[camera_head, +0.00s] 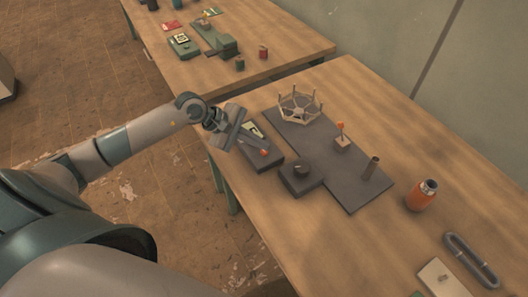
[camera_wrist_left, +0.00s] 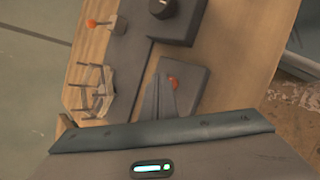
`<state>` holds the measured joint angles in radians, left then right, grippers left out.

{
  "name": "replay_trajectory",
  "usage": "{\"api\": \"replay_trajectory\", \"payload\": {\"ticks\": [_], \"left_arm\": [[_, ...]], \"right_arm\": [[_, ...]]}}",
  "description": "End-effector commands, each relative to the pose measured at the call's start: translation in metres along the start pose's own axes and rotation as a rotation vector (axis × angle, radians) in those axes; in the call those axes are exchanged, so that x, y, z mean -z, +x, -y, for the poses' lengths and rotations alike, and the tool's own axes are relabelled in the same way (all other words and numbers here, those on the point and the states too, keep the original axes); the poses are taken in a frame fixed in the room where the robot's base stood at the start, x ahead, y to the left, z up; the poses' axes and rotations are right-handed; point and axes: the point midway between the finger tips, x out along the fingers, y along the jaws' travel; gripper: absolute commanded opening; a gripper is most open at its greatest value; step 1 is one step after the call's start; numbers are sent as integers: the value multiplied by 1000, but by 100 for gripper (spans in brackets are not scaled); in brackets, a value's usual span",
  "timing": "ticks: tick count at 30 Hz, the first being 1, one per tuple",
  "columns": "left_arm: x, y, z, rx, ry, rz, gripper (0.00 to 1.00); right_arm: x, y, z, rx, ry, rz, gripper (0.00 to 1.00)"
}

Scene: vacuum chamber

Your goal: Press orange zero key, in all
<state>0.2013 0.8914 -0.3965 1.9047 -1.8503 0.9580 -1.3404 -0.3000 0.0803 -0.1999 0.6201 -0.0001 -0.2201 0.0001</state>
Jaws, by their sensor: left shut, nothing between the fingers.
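The orange key (camera_head: 264,152) sits on top of a low dark grey box (camera_head: 262,163) near the left edge of the near table. In the left wrist view the orange key (camera_wrist_left: 173,82) shows just right of my left gripper's fingertips (camera_wrist_left: 161,78). The box (camera_wrist_left: 192,88) is partly hidden by the fingers there. I cannot tell whether the fingertips touch the box. My right gripper is not in view.
A dark block with a black knob (camera_head: 301,171) stands right beside the box. On the grey mat (camera_head: 345,190) are a pronged ring stand (camera_head: 299,106), an orange-tipped lever (camera_head: 341,137) and a dark cylinder (camera_head: 371,168). An orange bottle (camera_head: 421,196) stands farther right.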

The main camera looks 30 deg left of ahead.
Motion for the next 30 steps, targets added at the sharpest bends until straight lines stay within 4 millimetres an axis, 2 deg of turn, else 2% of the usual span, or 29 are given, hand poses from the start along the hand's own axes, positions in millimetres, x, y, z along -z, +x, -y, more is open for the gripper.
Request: {"api": "replay_trajectory", "payload": {"ticks": [30], "left_arm": [[3, 4, 3, 0, 1, 0, 0]], "right_arm": [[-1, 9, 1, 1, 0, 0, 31]]}}
